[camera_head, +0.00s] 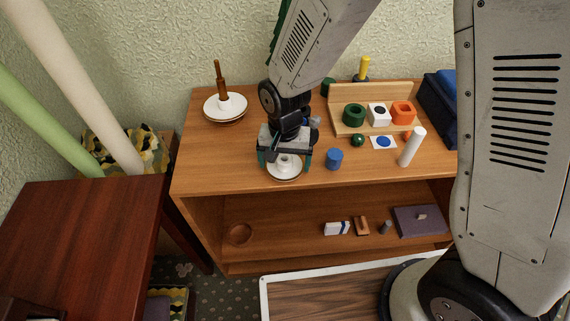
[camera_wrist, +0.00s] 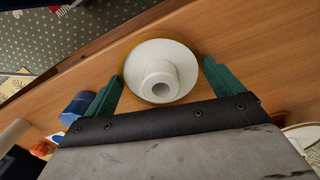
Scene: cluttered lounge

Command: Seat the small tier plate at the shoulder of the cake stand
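The small tier plate (camera_head: 284,174) is white with a thin gold rim and a raised hub with a hole. It appears to lie flat near the front edge of the cabinet top. My gripper (camera_head: 285,160) is directly above it, pointing down. In the wrist view the plate (camera_wrist: 143,65) lies between the green fingers (camera_wrist: 162,76), which are spread wide near its rim; I see no clear grip. The cake stand has a brown wooden post (camera_head: 221,80) above a large white plate (camera_head: 225,107), at the back left of the cabinet. The post's shoulder is too small to make out.
A blue cylinder (camera_head: 334,159) stands close right of my gripper. Further right are a white upright cylinder (camera_head: 412,147), a green ball (camera_head: 358,139) and a wooden rack (camera_head: 376,124) with coloured blocks. The cabinet top between plate and stand is mostly clear.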

